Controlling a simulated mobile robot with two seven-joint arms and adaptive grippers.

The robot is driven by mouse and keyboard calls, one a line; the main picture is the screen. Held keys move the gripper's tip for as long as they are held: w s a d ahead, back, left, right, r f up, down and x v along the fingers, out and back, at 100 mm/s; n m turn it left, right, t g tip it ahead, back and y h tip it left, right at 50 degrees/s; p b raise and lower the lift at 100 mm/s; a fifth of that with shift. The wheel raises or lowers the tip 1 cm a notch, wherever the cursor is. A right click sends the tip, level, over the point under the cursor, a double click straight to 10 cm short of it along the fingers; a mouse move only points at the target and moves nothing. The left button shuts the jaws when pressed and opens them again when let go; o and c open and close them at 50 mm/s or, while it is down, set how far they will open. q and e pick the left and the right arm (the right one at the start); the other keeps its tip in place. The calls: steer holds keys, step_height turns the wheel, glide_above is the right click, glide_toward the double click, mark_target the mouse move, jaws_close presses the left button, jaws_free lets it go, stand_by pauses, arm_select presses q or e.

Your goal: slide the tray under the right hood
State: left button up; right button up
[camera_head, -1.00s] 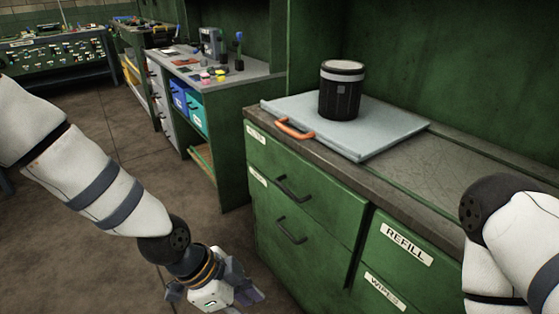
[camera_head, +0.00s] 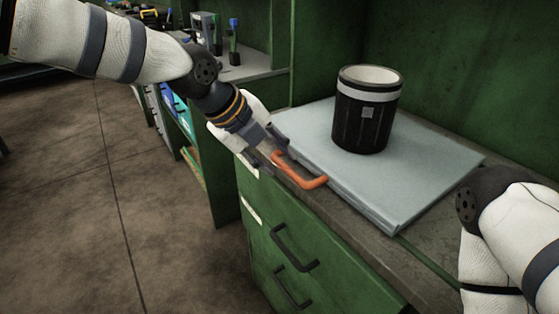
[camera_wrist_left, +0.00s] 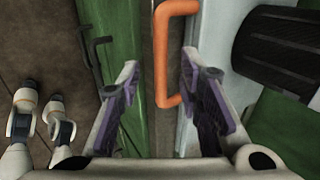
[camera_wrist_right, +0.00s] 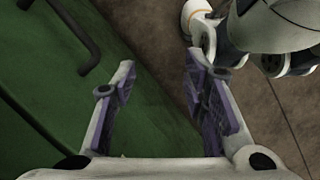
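The tray (camera_head: 440,165) is a flat, pale grey-blue slab on the counter, with an orange handle (camera_head: 300,172) on its front edge. A black ribbed canister (camera_head: 362,122) with a white rim stands upright on the tray. My left gripper (camera_head: 267,155) is open beside the handle's left end. In the left wrist view the handle (camera_wrist_left: 162,65) lies between and beyond the open fingers, with no grip on it visible. My right gripper (camera_wrist_right: 160,62) is open and empty in its wrist view, over the green cabinet front and floor. I cannot make out the hood's top edge.
Green upright panels (camera_head: 460,70) stand behind the counter, and a green divider stands at its left end. Bare worn countertop (camera_head: 435,250) lies right of the tray. Green drawers (camera_head: 300,270) with dark handles are below. Another bench with tools stands farther left.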

arm_select(q)
steer(key=shift+x, duration=1.15)
jaws_close()
